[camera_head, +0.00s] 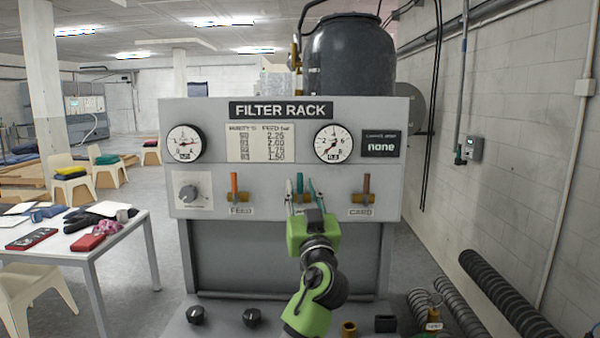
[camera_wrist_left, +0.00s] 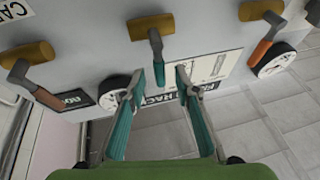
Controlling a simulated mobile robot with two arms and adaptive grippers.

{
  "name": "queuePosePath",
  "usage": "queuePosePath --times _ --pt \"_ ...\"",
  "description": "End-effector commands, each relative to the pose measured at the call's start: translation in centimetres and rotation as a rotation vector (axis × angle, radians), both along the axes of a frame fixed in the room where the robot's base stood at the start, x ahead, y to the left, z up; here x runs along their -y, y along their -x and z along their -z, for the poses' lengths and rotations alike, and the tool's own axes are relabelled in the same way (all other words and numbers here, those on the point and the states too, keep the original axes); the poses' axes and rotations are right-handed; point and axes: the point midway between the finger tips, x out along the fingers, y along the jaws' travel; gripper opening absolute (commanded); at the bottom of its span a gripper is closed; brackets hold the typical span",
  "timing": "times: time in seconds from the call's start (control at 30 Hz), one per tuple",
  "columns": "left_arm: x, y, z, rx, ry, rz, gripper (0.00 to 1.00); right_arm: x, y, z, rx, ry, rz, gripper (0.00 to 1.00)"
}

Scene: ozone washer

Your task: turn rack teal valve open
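The filter rack (camera_head: 213,118) stands ahead with three lever valves in a row on its panel. The teal valve (camera_head: 300,184) is the middle one; its lever points up from a brass body. My left gripper (camera_head: 303,201) is in front of it, open, with one finger on each side of the lever. In the left wrist view, which is turned over, the teal lever (camera_wrist_left: 158,66) lies between the tips of my left gripper (camera_wrist_left: 160,74), with gaps visible. I cannot tell whether either finger touches it. My right gripper is not in view.
An orange lever (camera_head: 234,184) stands upright left of the teal one, and a rust-coloured lever (camera_head: 366,185) to its right. A grey knob (camera_head: 188,193) is further left. A white table (camera_head: 85,245) with items stands at left. Black hoses (camera_head: 505,295) lie at right.

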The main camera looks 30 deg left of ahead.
Motion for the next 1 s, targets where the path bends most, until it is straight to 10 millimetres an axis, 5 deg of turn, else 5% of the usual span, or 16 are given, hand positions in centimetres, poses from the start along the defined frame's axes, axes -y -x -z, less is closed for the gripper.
queuePosePath --times 0.57,0.7,1.0 --pt "-1.8 -1.9 -1.0 -0.001 0.000 0.000 0.29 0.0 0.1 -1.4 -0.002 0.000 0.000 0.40" --pt "-1.8 -1.9 -1.0 -0.001 0.000 0.000 0.00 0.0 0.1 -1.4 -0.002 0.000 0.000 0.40" --pt "-1.8 -2.4 -0.8 -0.008 -0.011 -0.001 0.00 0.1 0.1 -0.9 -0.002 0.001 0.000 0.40"
